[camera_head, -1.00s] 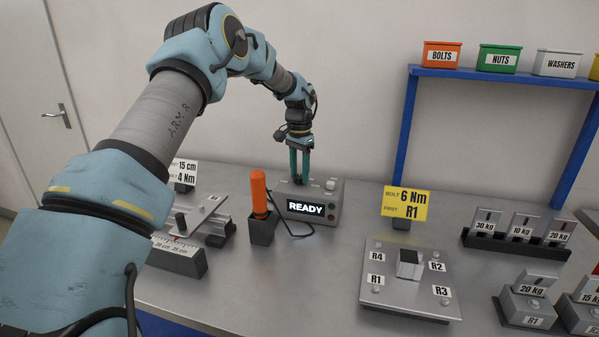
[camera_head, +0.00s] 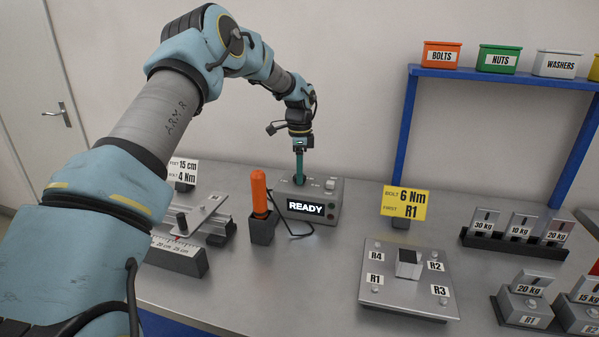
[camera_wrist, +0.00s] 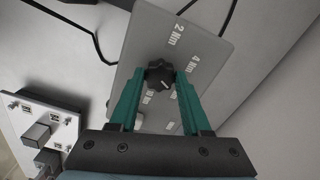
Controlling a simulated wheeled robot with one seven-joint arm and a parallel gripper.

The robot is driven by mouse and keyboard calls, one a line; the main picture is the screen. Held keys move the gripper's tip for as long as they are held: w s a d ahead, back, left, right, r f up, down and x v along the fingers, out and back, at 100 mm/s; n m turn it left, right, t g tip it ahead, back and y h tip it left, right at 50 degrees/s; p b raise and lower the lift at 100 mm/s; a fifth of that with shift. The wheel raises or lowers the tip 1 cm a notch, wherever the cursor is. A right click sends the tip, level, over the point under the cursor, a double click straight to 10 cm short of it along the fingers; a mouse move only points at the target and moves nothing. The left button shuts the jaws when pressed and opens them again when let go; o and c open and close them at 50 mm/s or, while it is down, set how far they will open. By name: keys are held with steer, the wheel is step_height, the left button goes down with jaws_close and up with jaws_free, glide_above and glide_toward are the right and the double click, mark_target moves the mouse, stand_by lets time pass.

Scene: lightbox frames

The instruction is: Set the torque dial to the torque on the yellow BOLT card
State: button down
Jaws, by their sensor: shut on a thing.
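The torque dial (camera_wrist: 159,74) is a black lobed knob on top of the grey controller box (camera_head: 333,200). My gripper (camera_wrist: 160,78) is shut on it, one green finger on each side. In the head view my gripper (camera_head: 299,180) points straight down onto the box top and hides the dial. The wrist view shows the labels 2 Nm and 4 Nm beside the dial; other markings are partly hidden by the fingers. A small white mark shows on the knob; its exact setting is hard to tell. The yellow card (camera_head: 405,203) reads BOLT 6 Nm, FIRST R1. The box display (camera_head: 305,208) reads READY.
An orange-handled tool (camera_head: 259,192) stands in a dark holder left of the box, with a black cable. A bolt plate (camera_head: 390,290) marked R1 to R4 lies in front right. A white card (camera_head: 184,170) reading 15 cm, 4 Nm stands at left.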

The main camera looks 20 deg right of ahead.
stand_by(0.3)
steer(key=shift+c, duration=1.8)
jaws_free()
steer(key=shift+r, duration=0.1)
step_height(320, 180, up, 11)
steer(key=b, duration=0.3)
steer(key=shift+s+f, duration=0.1)
steer(key=shift+f, duration=0.1)
